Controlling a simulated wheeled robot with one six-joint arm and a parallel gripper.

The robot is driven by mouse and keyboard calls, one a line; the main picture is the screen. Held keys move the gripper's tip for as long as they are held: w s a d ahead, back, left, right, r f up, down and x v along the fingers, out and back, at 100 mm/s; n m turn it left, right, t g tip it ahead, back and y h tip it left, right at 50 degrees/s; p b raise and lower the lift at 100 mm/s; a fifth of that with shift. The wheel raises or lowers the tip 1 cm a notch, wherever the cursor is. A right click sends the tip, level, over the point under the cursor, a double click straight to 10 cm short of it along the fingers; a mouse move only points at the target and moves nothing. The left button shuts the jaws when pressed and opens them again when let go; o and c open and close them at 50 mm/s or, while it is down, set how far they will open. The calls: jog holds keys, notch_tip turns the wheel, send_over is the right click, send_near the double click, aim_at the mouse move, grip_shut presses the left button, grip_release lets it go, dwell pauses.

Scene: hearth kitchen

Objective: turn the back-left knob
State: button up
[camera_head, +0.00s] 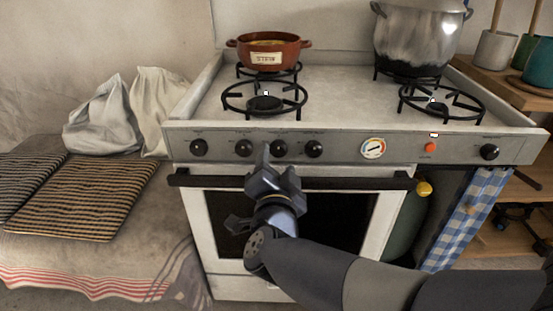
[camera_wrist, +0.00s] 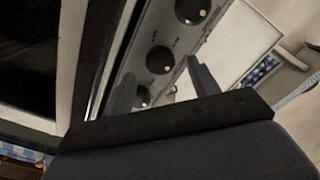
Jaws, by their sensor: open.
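The stove's front panel (camera_head: 340,150) carries a row of black round knobs at its left: the leftmost (camera_head: 198,147), a second (camera_head: 243,148), a third (camera_head: 279,148) and another (camera_head: 313,149). Their labels are too small to read, so I cannot tell which is the back-left one. My gripper (camera_head: 267,150) is open in front of the panel, by the second and third knobs. In the wrist view the gripper (camera_wrist: 160,68) has a finger on either side of one knob (camera_wrist: 160,59), with other knobs (camera_wrist: 192,10) along the row. Contact cannot be told.
A red-brown pot (camera_head: 268,52) and a large steel pot (camera_head: 420,40) stand on the back burners. The front burners are empty. The oven door handle (camera_head: 340,184) runs below the knobs. A gauge (camera_head: 373,148) and an orange button (camera_head: 430,147) are farther right.

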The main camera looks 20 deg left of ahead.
aim_at(278, 153)
jog(key=shift+b+x, duration=0.3)
jog(key=shift+x, duration=1.65)
jog(key=shift+c, duration=0.5)
jog(key=c, duration=0.9)
